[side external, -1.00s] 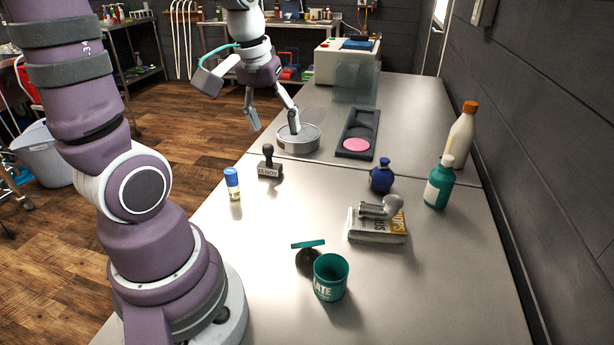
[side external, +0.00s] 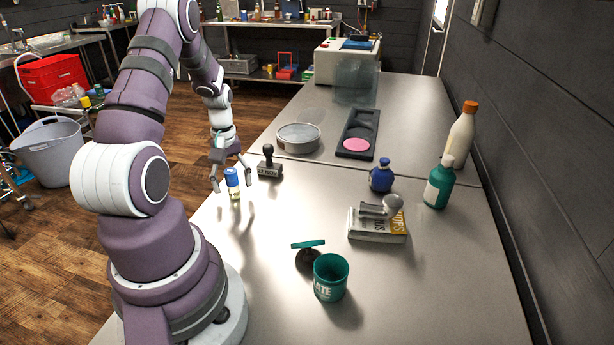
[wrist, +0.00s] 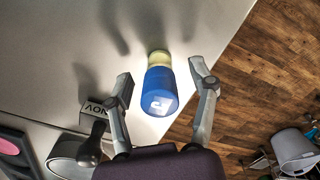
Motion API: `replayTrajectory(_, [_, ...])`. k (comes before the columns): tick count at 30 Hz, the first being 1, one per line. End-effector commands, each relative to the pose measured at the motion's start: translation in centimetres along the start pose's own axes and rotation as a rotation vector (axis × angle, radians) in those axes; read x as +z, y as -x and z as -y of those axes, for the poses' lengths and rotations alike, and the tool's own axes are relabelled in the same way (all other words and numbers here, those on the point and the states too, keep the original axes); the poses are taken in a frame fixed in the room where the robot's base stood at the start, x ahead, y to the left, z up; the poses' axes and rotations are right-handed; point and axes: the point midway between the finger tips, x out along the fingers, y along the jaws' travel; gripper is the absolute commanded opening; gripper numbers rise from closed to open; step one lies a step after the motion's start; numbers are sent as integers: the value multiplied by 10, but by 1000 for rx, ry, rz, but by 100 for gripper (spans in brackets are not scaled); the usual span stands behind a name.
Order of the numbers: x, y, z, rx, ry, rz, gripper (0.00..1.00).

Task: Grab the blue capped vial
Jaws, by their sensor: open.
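The blue capped vial (side external: 232,184) stands upright near the left edge of the table, with a blue cap and a pale yellow lower part. My gripper (side external: 231,187) is open and points down over it, with one finger to each side of the vial in the side view. In the wrist view the vial (wrist: 159,85) lies between the spread fingertips of my gripper (wrist: 160,72), with a gap on both sides. Neither finger appears to touch it.
A black-handled date stamp (side external: 268,163) stands close to the right of the vial. A round metal tin (side external: 298,138) is farther back. The table around the vial's front is clear.

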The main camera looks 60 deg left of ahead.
Motion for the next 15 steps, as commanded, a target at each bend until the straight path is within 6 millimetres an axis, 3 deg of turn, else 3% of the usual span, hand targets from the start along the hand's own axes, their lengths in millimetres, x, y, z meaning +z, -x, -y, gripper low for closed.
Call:
replayTrajectory(6, [0, -1, 0, 1, -1, -2, 56])
replayTrajectory(15, [0, 0, 0, 1, -1, -1, 17])
